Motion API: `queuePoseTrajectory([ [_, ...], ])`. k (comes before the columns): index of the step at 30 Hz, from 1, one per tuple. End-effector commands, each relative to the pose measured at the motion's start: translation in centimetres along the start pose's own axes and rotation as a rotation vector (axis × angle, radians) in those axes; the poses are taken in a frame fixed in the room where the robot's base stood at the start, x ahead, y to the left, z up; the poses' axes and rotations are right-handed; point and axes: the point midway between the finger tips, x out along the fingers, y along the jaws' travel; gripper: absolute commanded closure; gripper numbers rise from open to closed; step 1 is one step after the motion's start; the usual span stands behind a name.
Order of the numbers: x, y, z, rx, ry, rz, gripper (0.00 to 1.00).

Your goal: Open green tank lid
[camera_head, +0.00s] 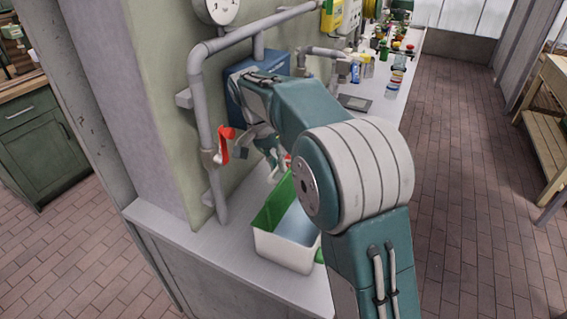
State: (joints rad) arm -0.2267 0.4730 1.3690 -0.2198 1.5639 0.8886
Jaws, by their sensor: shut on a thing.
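A white tank (283,252) stands on the grey counter, partly hidden behind my arm. Its green lid (273,208) is tilted up along the wall side, and the pale inside of the tank shows beside it. My gripper (271,152) is above the tank, at the upper end of the raised lid. It is shut on the lid, though my arm hides part of the contact.
A grey pipe (205,130) with a red valve handle (224,145) runs along the wall left of my gripper. A blue box (238,98) is on the wall behind. Several bottles (367,68) stand farther along the counter (190,240).

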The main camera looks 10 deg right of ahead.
Motion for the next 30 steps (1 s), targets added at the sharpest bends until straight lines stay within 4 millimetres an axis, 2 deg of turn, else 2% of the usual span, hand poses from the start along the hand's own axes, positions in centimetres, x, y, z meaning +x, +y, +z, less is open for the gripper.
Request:
queuePoseTrajectory([
  [12,0.7,-3.2,0.1,-0.001,0.003,-0.001,1.00],
  [30,1.5,-4.9,0.3,-0.004,0.002,-0.003,1.00],
])
